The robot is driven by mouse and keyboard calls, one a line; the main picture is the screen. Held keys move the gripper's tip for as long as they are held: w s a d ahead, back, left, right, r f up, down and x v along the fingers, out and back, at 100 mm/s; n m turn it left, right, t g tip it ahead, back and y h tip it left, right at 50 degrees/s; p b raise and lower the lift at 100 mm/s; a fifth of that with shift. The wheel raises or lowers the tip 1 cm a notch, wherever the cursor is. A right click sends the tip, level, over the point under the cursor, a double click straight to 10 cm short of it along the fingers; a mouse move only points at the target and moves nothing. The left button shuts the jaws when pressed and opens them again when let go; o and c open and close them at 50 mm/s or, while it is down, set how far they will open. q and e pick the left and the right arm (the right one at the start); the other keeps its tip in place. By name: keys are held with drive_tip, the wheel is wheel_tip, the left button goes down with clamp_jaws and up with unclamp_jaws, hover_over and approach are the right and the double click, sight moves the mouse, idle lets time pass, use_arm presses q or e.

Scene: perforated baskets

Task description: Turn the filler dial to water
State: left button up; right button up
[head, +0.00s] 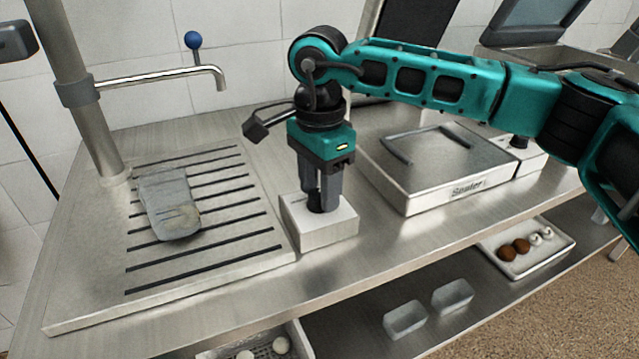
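A small steel box (332,236) sits on the counter between the slotted drain tray and the scale. A dark round part (314,209), seemingly the filler dial, shows on the top of the box. My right gripper (322,203) points straight down onto the box, with its grey fingertips at the dark part. The fingers hide most of the dial, so its markings and pointer cannot be read. Whether the fingers press on it cannot be told. The filler spout (170,75) on its steel post has a blue-knobbed lever (193,42). My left gripper is not in view.
A grey translucent container (170,203) lies on the drain tray (110,296). The lower shelf holds two clear tubs (405,320), a tray (541,258) with brown and white balls, and a perforated basket (301,341).

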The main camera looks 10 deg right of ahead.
sight(319, 193)
drive_tip(key=shift+o, duration=1)
wheel_tip(319, 193, up, 13)
drive_tip(key=p, duration=0.1)
